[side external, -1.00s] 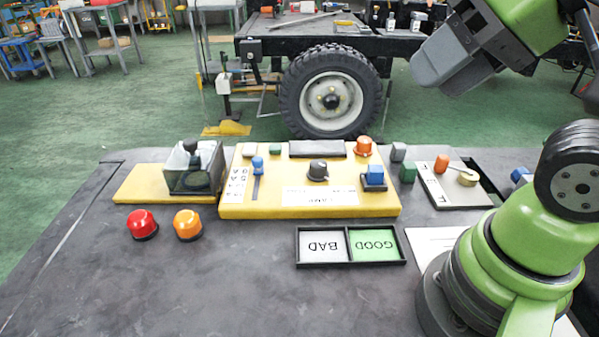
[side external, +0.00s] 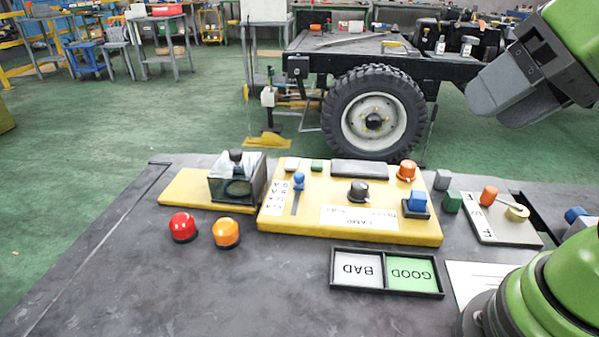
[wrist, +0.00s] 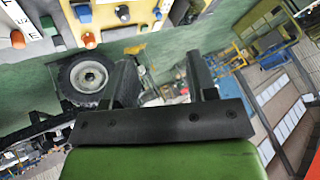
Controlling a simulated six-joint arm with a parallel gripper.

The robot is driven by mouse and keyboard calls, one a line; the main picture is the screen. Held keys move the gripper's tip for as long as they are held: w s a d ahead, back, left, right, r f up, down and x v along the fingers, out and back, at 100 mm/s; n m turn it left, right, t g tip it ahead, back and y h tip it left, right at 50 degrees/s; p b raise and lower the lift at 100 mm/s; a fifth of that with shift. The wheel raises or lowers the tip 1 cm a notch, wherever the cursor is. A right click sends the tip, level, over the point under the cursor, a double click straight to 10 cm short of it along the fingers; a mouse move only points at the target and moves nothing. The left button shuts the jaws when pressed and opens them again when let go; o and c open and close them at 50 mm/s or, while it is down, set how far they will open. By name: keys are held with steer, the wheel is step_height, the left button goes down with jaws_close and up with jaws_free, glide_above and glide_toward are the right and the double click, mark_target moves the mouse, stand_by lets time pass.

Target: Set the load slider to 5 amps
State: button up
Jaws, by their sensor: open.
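The load slider has a blue knob (side external: 299,180) at the far end of a slot (side external: 295,206) on the yellow panel (side external: 405,232). A white scale strip (side external: 274,197) is beside the slot on its left; its figures are too small to read. My gripper (side external: 482,97) is raised at the upper right, well away from the slider and touching nothing. In the wrist view, my gripper (wrist: 163,78) shows two dark fingers spread apart with nothing between them. The slider knob is not clear in that view.
The panel also bears a black dial (side external: 358,191), a blue button (side external: 418,201) and an orange dome (side external: 406,170). A clear-covered box (side external: 237,184) stands to its left. Red (side external: 183,227) and amber (side external: 226,233) domes and the GOOD/BAD tray (side external: 387,290) lie in front.

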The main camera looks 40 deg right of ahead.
steer(key=w+r+m+g, duration=0.1)
steer(key=w+r+m, duration=0.1)
steer(key=w+m, duration=0.5)
steer(key=m+g+y, duration=0.2)
steer(key=m+g, duration=0.2)
steer(key=m, duration=0.9)
glide_above(301, 174)
steer(key=s+d, duration=0.2)
steer(key=d, duration=0.2)
step_height(301, 174, down, 19)
steer(key=x, duration=1)
steer(key=shift+a, duration=0.15)
